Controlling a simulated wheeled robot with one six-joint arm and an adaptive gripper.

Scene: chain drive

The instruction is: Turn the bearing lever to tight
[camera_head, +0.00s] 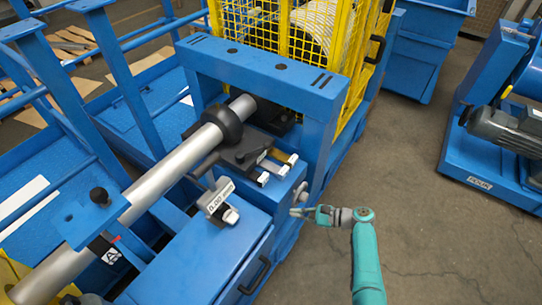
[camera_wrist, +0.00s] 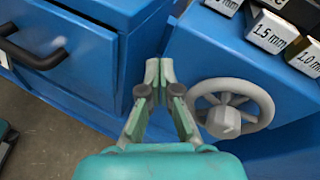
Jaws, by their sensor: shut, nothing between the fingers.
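My gripper (camera_head: 299,212) is at the side of the blue machine frame, low by its front corner. In the wrist view its fingertips (camera_wrist: 159,70) are together and hold nothing. They point at the gap between a blue drawer cabinet and the blue frame. A grey spoked handwheel (camera_wrist: 232,106) is on the frame just right of the fingers, apart from them. A black bearing (camera_head: 226,122) sits around the silver shaft (camera_head: 165,165) on the machine. I cannot clearly make out the bearing lever or a tight mark in either view.
A blue drawer cabinet (camera_wrist: 88,62) with a black handle (camera_wrist: 32,52) stands left of the fingers. Labelled blocks (camera_wrist: 272,30) lie above the handwheel. A 0.00 mm readout (camera_head: 219,197) is near the shaft. A yellow cage (camera_head: 290,38) stands behind.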

